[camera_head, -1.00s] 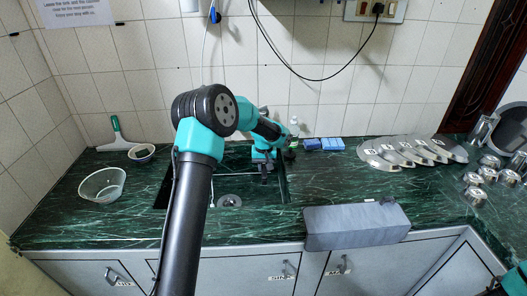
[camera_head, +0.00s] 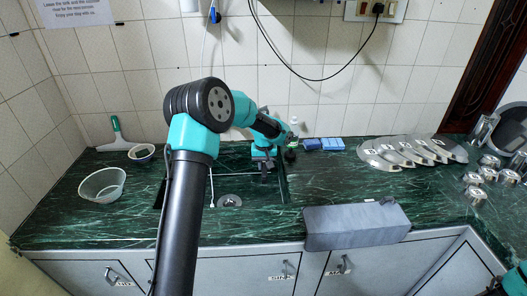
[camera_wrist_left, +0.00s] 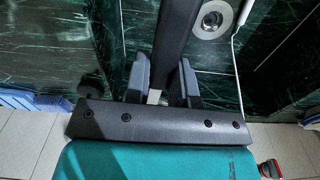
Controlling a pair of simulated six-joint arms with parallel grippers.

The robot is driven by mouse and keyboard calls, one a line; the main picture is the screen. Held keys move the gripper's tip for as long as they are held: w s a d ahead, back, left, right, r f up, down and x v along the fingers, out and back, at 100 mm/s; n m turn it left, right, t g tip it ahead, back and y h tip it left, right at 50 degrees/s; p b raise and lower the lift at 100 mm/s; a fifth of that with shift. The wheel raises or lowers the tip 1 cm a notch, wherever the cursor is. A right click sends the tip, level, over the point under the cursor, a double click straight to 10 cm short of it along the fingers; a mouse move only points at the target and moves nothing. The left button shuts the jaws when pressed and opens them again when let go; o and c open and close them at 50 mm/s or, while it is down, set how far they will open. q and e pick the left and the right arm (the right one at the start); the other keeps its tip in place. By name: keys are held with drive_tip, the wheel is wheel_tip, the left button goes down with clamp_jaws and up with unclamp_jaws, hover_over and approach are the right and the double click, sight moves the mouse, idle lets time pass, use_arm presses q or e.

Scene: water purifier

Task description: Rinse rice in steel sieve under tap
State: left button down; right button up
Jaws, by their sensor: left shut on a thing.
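My left gripper (camera_head: 264,166) is over the back right part of the sink, pointing down. In the left wrist view its fingers (camera_wrist_left: 163,85) are shut on a dark bar (camera_wrist_left: 174,38), which I cannot identify for certain. A see-through or mesh bowl (camera_head: 102,184), possibly the sieve, stands on the counter left of the sink, away from the gripper. A small bowl (camera_head: 141,153) with a dark rim sits behind it; its contents are unclear. My left arm hides part of the sink, and no tap is clearly visible. Only part of my right arm shows at the lower right corner.
The sink drain (camera_head: 229,200) also shows in the left wrist view (camera_wrist_left: 212,19). Blue sponges (camera_head: 323,144), several lids (camera_head: 400,151) and metal cups (camera_head: 475,180) stand to the right. The counter's middle right is clear.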

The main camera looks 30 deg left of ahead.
use_arm(q)
drive_tip(key=shift+s+d+r, duration=0.3)
drive_tip(key=shift+s+r, duration=0.2)
drive_tip(key=shift+r, duration=0.3)
drive_tip(key=shift+s+d+r, duration=0.3)
drive_tip(key=shift+s+r, duration=0.15)
drive_tip(key=shift+r, duration=0.35)
drive_tip(key=shift+s+d+r, duration=0.3)
drive_tip(key=shift+s+r, duration=0.2)
drive_tip(key=shift+r, duration=0.3)
